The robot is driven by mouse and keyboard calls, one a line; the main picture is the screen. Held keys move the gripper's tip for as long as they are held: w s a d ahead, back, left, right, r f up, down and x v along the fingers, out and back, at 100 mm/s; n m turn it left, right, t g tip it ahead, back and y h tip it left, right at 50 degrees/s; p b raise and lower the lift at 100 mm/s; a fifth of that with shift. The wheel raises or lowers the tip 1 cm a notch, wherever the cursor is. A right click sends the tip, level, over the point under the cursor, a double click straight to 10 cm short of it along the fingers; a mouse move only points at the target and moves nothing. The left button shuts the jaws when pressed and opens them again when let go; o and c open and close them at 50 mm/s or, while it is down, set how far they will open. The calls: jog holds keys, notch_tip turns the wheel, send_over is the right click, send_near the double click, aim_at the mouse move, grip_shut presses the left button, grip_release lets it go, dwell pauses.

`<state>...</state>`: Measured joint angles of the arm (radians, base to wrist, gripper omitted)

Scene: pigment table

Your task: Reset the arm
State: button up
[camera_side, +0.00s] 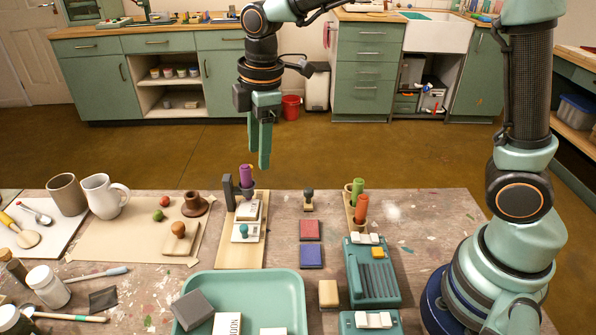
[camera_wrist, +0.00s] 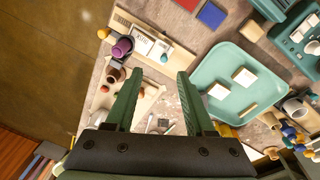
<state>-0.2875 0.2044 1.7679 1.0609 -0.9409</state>
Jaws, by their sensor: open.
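My gripper (camera_side: 262,160) hangs pointing down in the side view, above the back edge of the table. Its two green fingers are parted with nothing between them. In the wrist view my gripper (camera_wrist: 158,76) shows both fingers apart and empty. Below it stands a wooden board (camera_side: 238,254) with a purple peg (camera_side: 246,173), a dark upright block and a small white device with a teal knob. The gripper is apart from all of these.
A teal tray (camera_side: 290,283) holding a grey block and white blocks lies at the front. Red (camera_side: 310,230) and blue (camera_side: 312,256) pads lie on the table. A green device (camera_side: 372,275) stands to the right. A white mug (camera_side: 103,196) and a brown cup (camera_side: 67,194) stand left.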

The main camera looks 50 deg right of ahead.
jog(key=s+d+r+m+t, duration=0.2)
jog(key=s+d+m, duration=0.4)
jog(key=m, duration=0.1)
jog(key=s+d+r+m+t, duration=0.2)
jog(key=s+d+m, duration=0.4)
jog(key=m, duration=0.1)
jog(key=shift+s+r, duration=0.2)
jog(key=shift+r, duration=0.15)
